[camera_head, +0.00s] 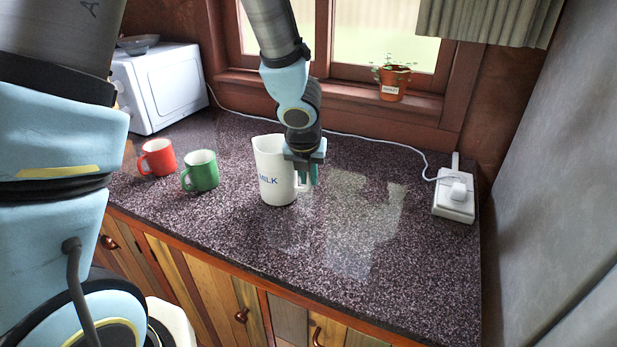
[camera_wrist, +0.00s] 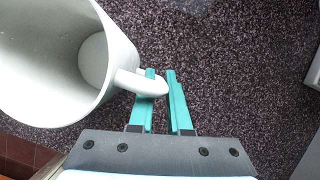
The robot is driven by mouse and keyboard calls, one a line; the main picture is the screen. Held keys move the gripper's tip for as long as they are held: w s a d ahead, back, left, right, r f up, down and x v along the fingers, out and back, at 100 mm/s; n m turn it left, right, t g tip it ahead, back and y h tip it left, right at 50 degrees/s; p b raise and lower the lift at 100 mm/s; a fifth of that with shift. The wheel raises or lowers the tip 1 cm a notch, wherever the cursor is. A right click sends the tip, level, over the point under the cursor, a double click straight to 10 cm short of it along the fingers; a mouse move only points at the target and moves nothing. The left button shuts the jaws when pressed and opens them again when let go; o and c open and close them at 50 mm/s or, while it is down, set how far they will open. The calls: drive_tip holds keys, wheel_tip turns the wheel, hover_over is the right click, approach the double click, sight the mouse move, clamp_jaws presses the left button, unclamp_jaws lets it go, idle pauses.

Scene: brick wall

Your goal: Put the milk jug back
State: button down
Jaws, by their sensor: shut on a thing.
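The white milk jug (camera_head: 270,172), marked MILK in blue, is upright at the middle of the dark speckled counter (camera_head: 245,240). I cannot tell if its base touches the surface. My gripper (camera_head: 308,178) is at the jug's right side, pointing down, shut on its handle. In the wrist view the jug (camera_wrist: 120,50) fills the upper left, its open mouth showing an empty-looking inside. The handle reaches the teal fingertips of my gripper (camera_wrist: 161,78), which are close together. The far part of the handle is hidden by the fingers.
A green mug (camera_head: 203,171) and a red mug (camera_head: 158,157) stand left of the jug. A white appliance (camera_head: 160,85) is at the back left. A white socket box (camera_head: 455,200) with a cable is at the right. The counter right of the jug is clear.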

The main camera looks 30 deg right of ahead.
drive_tip(key=c, duration=0.9)
unclamp_jaws()
drive_tip(key=shift+f, duration=0.1)
drive_tip(key=shift+o, duration=0.2)
drive_tip(key=p+v, duration=0.5)
drive_tip(key=v, duration=0.7)
drive_tip(key=shift+p, duration=0.35)
